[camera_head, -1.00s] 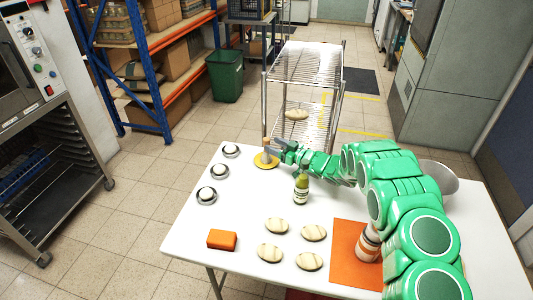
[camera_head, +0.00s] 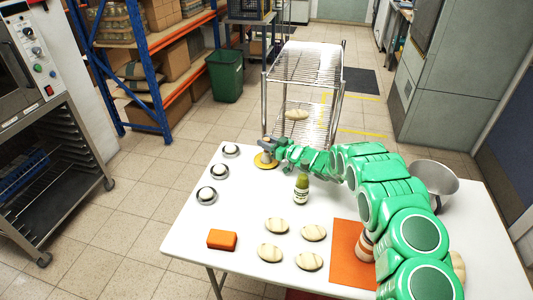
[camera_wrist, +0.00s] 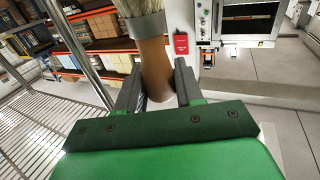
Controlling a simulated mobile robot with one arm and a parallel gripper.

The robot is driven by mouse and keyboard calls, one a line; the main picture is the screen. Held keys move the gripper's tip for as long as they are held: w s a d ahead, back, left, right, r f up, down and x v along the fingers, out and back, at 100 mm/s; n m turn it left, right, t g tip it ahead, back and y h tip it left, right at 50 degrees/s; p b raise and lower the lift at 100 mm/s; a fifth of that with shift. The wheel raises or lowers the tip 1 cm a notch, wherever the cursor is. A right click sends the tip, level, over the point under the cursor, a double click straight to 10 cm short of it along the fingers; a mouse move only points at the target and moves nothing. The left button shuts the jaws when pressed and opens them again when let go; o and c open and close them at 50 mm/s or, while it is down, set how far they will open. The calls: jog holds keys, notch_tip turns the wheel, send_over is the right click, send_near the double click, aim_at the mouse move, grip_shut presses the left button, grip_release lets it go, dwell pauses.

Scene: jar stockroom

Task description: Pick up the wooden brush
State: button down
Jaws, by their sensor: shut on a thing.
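The wooden brush (camera_wrist: 155,62) shows in the wrist view with a brown handle, a metal collar and pale bristles at the top. My gripper (camera_wrist: 157,85) is shut on its handle, one finger on each side. In the head view my gripper (camera_head: 275,152) is at the table's far edge, over a round yellow disc (camera_head: 263,164). There the brush is small and mostly hidden by my gripper. I cannot tell whether it touches the disc.
A green-filled jar (camera_head: 302,190) stands close to my arm. Several silver domed things (camera_head: 207,196), an orange block (camera_head: 222,240), pale oval pieces (camera_head: 272,253), an orange mat (camera_head: 346,255) and a metal bowl (camera_head: 440,180) share the white table (camera_head: 240,200). A wire rack (camera_head: 305,65) stands just behind.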

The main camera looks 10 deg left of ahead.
dwell(0.3)
jog(key=shift+r, duration=5)
